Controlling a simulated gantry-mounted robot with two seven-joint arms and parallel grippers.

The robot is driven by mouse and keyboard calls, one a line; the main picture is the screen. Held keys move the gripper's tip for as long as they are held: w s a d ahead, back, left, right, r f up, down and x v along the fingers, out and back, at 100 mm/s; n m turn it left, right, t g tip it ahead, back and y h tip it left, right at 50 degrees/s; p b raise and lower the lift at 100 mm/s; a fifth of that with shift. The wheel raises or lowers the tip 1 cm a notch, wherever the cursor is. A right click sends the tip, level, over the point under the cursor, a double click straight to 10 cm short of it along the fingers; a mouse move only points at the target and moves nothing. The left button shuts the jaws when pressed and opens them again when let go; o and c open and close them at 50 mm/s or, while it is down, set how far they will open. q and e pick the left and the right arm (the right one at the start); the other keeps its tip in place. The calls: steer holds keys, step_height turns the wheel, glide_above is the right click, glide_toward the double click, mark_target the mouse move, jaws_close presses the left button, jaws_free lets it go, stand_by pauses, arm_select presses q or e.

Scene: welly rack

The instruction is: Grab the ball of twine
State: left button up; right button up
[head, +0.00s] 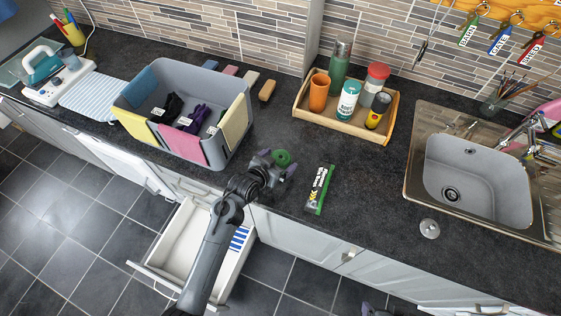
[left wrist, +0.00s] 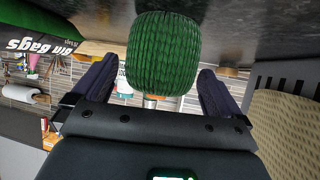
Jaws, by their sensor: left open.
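In the left wrist view the ball of twine (left wrist: 163,52) stands between the two purple fingers of my left gripper (left wrist: 158,85), with a gap on each side. The left gripper is open. Part of what looks like my right gripper (head: 374,309) shows at the bottom edge; its jaws cannot be made out.
A grey bin (head: 232,83) with coloured cloths stands behind left. A bin bags box (head: 320,189) lies to the right. A wooden tray (head: 345,128) with bottles stands behind right. A drawer (head: 180,262) hangs open below. A sink (head: 480,180) is far right.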

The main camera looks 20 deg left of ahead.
mark_target(283, 157)
arm_select(q)
steer(key=shift+x, duration=1.75)
steer(key=c, duration=0.9)
steer(key=shift+c, duration=0.4)
